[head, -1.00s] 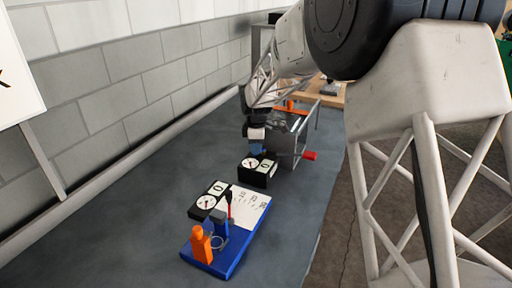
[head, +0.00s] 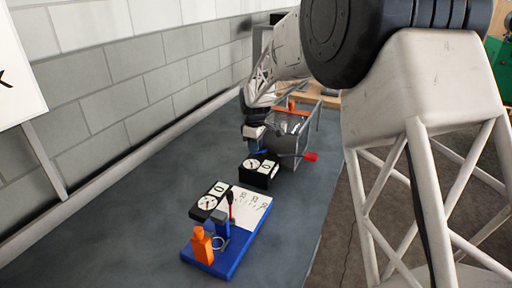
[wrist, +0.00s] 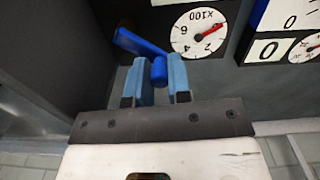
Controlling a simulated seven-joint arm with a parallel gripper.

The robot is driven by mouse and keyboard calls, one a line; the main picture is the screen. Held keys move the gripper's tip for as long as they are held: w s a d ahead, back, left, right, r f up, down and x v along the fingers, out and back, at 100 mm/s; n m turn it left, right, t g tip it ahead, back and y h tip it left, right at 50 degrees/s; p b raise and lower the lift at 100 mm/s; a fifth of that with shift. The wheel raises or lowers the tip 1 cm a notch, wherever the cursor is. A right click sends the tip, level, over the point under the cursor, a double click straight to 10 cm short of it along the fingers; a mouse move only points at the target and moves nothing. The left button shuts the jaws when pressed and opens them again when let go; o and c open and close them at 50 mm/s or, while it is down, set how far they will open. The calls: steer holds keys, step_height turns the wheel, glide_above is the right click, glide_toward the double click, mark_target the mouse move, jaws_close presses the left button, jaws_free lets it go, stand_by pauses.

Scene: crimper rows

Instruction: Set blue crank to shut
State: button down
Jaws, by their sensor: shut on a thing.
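The blue crank (wrist: 138,42) shows in the wrist view as a flat blue arm slanting from upper left down to a round handle. My gripper (wrist: 160,76) has its two light-blue fingers closed on either side of that handle. In the head view my gripper (head: 252,143) is beside a black gauge box, and a small part of the blue crank (head: 262,151) shows by it. The crank's pivot is not clear. Any open or shut marking for it cannot be read.
A round X100 dial (wrist: 198,32) with a red needle is close to the crank. A metal-framed clear box (head: 288,128) with a red knob (head: 311,157) stands behind. A blue base (head: 228,258) with an orange part (head: 202,246) and gauges is nearer. Bare bench lies left.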

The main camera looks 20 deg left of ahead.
steer(key=shift+w+a+m, duration=0.25)
steer(key=shift+m, duration=0.75)
steer(key=c, duration=1.1)
jaws_free()
steer(key=shift+o, duration=0.2)
steer(key=shift+r, duration=0.1)
steer(key=shift+r, duration=3.85)
